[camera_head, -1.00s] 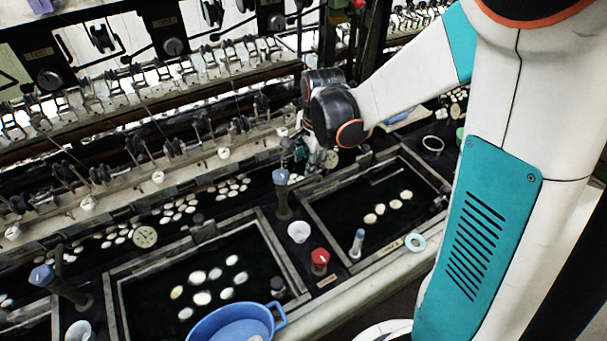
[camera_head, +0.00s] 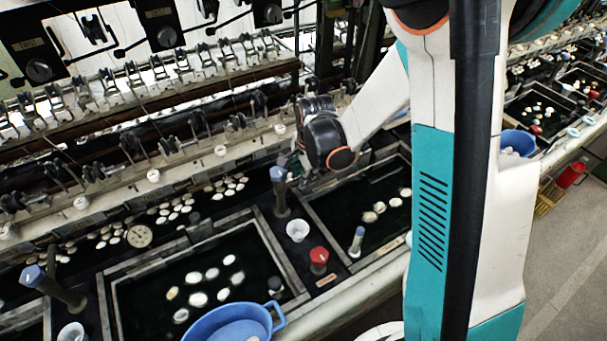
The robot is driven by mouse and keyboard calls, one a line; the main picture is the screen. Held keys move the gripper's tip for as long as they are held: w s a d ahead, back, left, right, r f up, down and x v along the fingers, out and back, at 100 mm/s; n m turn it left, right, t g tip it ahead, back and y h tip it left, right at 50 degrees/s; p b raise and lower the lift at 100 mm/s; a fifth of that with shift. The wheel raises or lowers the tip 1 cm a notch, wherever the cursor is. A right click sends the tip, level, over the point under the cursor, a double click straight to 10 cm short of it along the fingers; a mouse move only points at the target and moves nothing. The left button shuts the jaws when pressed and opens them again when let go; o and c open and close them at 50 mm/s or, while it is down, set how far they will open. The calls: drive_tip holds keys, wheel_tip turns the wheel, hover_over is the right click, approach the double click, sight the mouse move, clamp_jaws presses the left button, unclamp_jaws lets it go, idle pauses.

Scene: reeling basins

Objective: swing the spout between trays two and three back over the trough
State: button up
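A dark post with a blue-capped spout (camera_head: 280,190) stands between the middle tray (camera_head: 262,226) and the right tray (camera_head: 318,228). A similar blue-capped spout (camera_head: 52,286) stands at the far left; tray numbers are not readable. The trough (camera_head: 110,243) is the long dark channel with pale cocoons behind the trays. My gripper (camera_head: 292,166) is just behind and right of the nearer spout's blue top, very close to it. My black wrist hides most of the gripper, so neither its opening nor any contact with the spout can be made out.
A blue basin (camera_head: 232,324) sits at the front of the middle tray. Reeling machinery (camera_head: 150,85) runs along the back.

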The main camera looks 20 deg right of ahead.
clamp_jaws()
drive_tip(key=shift+w, duration=0.1)
drive_tip(key=w+a+n+g+y+b, duration=0.1)
drive_tip(key=w+a+n, duration=0.5)
drive_tip(key=n, duration=1.1)
drive_tip(key=shift+a+n+g+y+b, duration=0.4)
drive_tip(key=shift+a+g+b, duration=0.4)
drive_tip(key=shift+a+b, duration=0.35)
drive_tip(key=shift+w, duration=0.1)
drive_tip(key=o, duration=0.6)
unclamp_jaws()
drive_tip(key=shift+c, duration=0.2)
